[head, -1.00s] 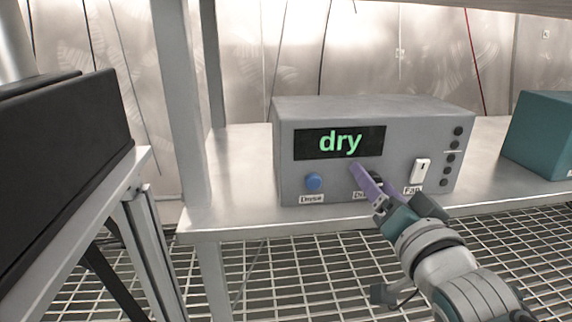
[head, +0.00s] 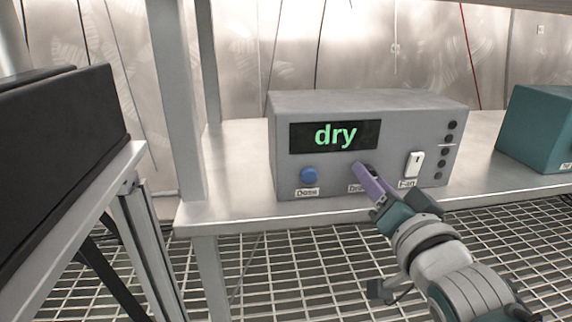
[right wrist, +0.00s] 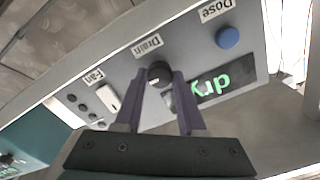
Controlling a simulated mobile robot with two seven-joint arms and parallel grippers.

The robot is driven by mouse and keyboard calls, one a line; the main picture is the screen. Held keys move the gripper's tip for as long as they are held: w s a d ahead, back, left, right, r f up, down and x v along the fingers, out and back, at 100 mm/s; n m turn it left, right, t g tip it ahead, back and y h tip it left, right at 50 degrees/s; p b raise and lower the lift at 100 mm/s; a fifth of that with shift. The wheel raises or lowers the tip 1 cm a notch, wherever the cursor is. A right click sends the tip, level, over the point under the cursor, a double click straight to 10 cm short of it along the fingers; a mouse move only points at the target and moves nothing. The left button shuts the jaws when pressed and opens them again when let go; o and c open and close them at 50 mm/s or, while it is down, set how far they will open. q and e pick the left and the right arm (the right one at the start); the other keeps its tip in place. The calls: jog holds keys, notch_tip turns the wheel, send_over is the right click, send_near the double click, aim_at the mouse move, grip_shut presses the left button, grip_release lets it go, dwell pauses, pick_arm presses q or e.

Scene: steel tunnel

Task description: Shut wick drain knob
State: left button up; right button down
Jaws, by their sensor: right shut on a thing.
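The Drain knob (right wrist: 159,72) is a round black knob on the front of a grey control box (head: 370,104), beside its "Drain" label (right wrist: 148,46). In the right wrist view it sits between my right gripper's (right wrist: 165,80) two purple fingertips, which are shut on it. In the head view my right gripper (head: 365,170) reaches the panel from the lower right and hides most of the knob and part of the label. How far the knob is turned is hard to tell. The display (head: 335,136) reads "dry" in green. My left gripper is out of view.
A blue Dose button (head: 308,174) is left of the knob and a white Fan switch (head: 414,164) right of it. The box stands on a metal shelf (head: 235,190) with an upright post (head: 178,100). A teal box (head: 540,130) is at right.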

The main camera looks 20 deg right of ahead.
jog(key=shift+n, duration=0.3)
jog(key=n+p, duration=0.1)
jog(key=n, duration=0.2)
jog(key=shift+n, duration=0.4)
jog(key=n, duration=0.4)
jog(key=shift+a, duration=0.1)
jog(key=n, duration=0.5)
jog(key=shift+f, duration=0.1)
jog(key=shift+n, duration=2.2)
jog(key=c, duration=0.5)
grip_release()
